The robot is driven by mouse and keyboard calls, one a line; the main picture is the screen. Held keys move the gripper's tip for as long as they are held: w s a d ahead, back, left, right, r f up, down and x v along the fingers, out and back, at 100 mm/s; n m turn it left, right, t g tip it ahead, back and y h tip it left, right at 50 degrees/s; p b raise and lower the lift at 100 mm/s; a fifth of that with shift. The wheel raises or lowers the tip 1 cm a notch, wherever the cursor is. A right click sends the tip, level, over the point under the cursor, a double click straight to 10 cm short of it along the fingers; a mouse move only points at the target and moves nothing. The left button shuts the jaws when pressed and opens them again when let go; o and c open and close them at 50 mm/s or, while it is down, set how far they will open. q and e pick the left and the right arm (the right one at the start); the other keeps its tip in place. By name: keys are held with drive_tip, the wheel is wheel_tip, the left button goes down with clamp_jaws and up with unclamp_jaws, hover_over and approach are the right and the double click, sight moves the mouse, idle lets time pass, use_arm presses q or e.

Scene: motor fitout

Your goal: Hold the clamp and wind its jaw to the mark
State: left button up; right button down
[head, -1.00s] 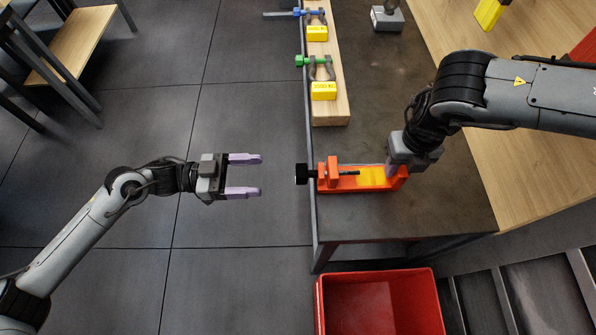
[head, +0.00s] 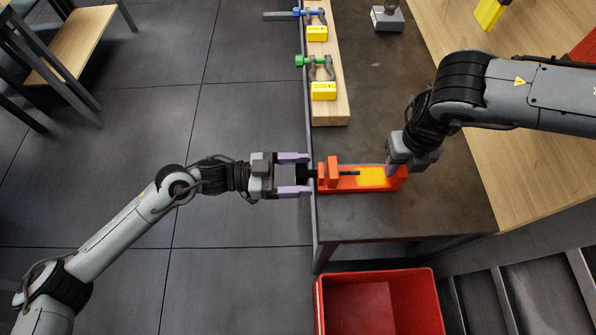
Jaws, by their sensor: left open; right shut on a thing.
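The orange clamp (head: 340,187) lies on the dark bench top at its left edge. Its upright orange jaw (head: 332,168) stands near the left end, and a yellow patch (head: 370,176) marks the bed to the right. A dark screw runs through the jaw to a black knob (head: 302,174) that sticks out past the bench edge. My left gripper (head: 294,174) is open, its lilac fingers on either side of the knob with gaps visible. My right gripper (head: 396,172) is shut on the right end of the clamp; its fingertips are partly hidden.
A red bin (head: 378,305) stands in front of the bench (head: 440,205). The floor left of the bench is clear around my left arm.

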use_arm(q)
drive_tip(key=c, duration=1)
drive_tip(key=shift+m, duration=0.3)
drive_tip(key=shift+c, duration=0.2)
